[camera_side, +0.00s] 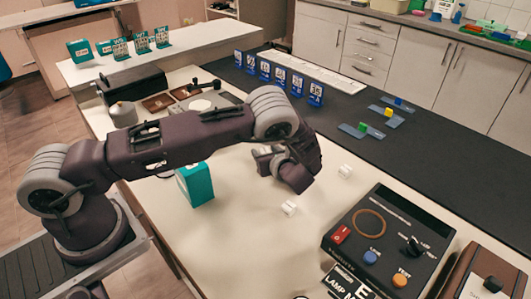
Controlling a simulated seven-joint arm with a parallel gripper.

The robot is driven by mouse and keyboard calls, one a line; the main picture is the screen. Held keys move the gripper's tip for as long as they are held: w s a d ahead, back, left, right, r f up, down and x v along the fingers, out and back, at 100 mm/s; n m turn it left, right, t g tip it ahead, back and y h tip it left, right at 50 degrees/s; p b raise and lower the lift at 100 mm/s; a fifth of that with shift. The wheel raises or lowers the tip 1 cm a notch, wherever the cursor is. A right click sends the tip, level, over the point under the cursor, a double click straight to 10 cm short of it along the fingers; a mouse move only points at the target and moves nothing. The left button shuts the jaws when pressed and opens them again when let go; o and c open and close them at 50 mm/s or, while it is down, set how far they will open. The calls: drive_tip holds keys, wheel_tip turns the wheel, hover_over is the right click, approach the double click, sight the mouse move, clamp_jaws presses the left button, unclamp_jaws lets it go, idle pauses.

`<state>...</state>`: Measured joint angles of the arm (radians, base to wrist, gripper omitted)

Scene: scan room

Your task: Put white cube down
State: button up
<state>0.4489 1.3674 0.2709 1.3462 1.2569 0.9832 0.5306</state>
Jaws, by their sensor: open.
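Two small white cubes are on the pale table. One white cube (289,208) is at the table's middle, just below and in front of my gripper in the picture. The other white cube (345,171) is farther right and back, near the dark strip. My gripper (272,162) is open at the end of the bent arm, above the table. Its fingers are small and partly hidden by the wrist. I see no cube between them, and cannot tell how high above the table it is.
A teal box (196,184) stands left of the cubes. A black control panel (385,240) with buttons is at the right front. Numbered blue cards (280,75) stand in a row at the back. Small coloured blocks rest on blue plates (386,117) on the dark strip.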

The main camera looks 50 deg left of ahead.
drive_tip(key=v, duration=1.2)
drive_tip(key=shift+r, duration=0.1)
drive_tip(key=s+a+r+n+g+h, duration=0.25)
drive_tip(key=s+r+n, duration=0.35)
drive_tip(key=r, duration=0.3)
drive_tip(key=s+a+r+n+g+h, duration=0.15)
drive_tip(key=s+r+n+h, duration=0.35)
drive_tip(key=r, duration=0.5)
drive_tip(key=s+d+r+n+t+h, duration=0.2)
drive_tip(key=s+n, duration=0.3)
drive_tip(key=s, duration=0.4)
drive_tip(key=s+d+r+n+t+h, duration=0.2)
drive_tip(key=s+r+n, duration=0.3)
drive_tip(key=s, duration=0.4)
drive_tip(key=shift+s+d+r+n+h, duration=0.2)
drive_tip(key=shift+s+d+n+h, duration=0.15)
drive_tip(key=shift+d+n+h, duration=0.35)
drive_tip(key=shift+o, duration=0.5)
drive_tip(key=shift+d, duration=0.1)
